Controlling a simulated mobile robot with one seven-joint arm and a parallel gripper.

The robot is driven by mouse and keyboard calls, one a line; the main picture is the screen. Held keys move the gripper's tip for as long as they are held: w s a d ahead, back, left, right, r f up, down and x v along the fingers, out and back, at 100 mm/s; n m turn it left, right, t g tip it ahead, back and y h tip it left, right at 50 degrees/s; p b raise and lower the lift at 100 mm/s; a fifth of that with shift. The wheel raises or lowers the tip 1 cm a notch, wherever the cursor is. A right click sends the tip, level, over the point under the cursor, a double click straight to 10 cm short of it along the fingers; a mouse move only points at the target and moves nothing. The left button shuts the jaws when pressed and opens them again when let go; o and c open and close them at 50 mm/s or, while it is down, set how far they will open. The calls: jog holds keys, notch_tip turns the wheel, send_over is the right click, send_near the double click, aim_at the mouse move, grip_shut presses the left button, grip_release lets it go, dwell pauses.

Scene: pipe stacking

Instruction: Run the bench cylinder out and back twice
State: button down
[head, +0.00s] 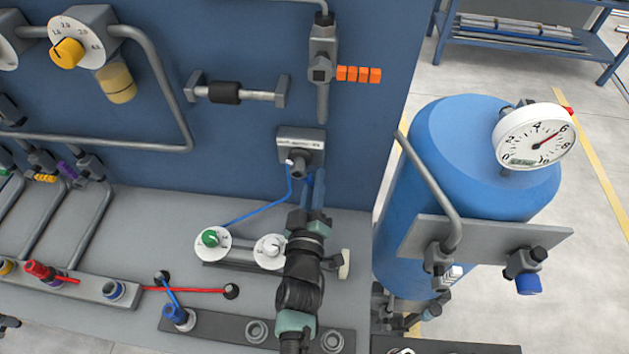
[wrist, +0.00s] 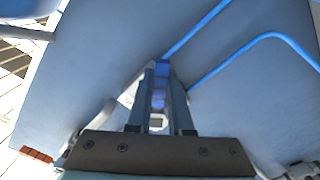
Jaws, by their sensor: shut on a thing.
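The bench cylinder (head: 235,262) appears to be the grey unit lying on the bench, with a green-knob dial (head: 210,238) and a white-knob dial (head: 270,248) on it. A pale block (head: 345,264) shows to its right, past my arm; the stretch between is hidden. A grey valve box (head: 301,137) sits on the blue wall above, with a blue tube (head: 254,214) running down toward the green dial. My gripper (head: 314,192) is just below this box, its fingers shut on a small blue piece. The blue piece (wrist: 161,69) shows between the fingertips in the wrist view.
A blue tank (head: 465,150) with a white gauge (head: 535,137) stands right of the bench. Orange blocks (head: 358,75) stick out from the wall above. A red bar (head: 186,290) and a blue-topped fitting (head: 175,314) lie at the bench front. The bench left of my arm has some bare room.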

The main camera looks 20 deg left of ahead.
jog(key=shift+a+f+m, duration=0.1)
jog(key=shift+m, duration=0.2)
dwell(0.8)
jog(key=s+a+m+p, duration=0.1)
jog(key=a+m, duration=0.5)
jog(key=m, duration=0.9)
jog(key=shift+s+p, duration=0.4)
jog(key=shift+p, duration=0.35)
jog(key=shift+m, duration=0.3)
jog(key=c, duration=0.8)
grip_release()
jog(key=shift+b+v, duration=0.75)
jog(key=shift+v, duration=5.75)
